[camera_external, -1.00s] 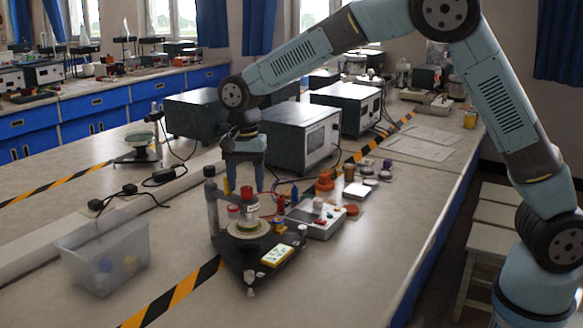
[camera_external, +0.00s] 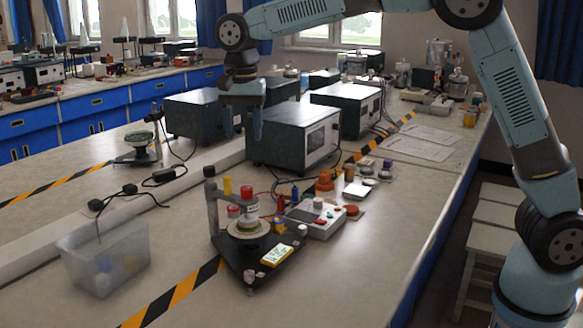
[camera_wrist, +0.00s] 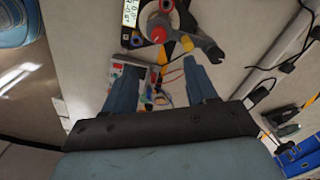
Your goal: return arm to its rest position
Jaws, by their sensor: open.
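My gripper (camera_external: 243,132) hangs pointing down, high above the bench, in front of the dark green instrument boxes in the external view. Its two fingers are apart and nothing is between them. In the wrist view my gripper (camera_wrist: 160,92) also shows its fingers spread, with the bench far below. My arm arches from the right side across the top of the external view. No rest stand for the arm shows.
A clear bin (camera_external: 75,270) stands at the left. Dark green instruments (camera_external: 290,140) stand behind.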

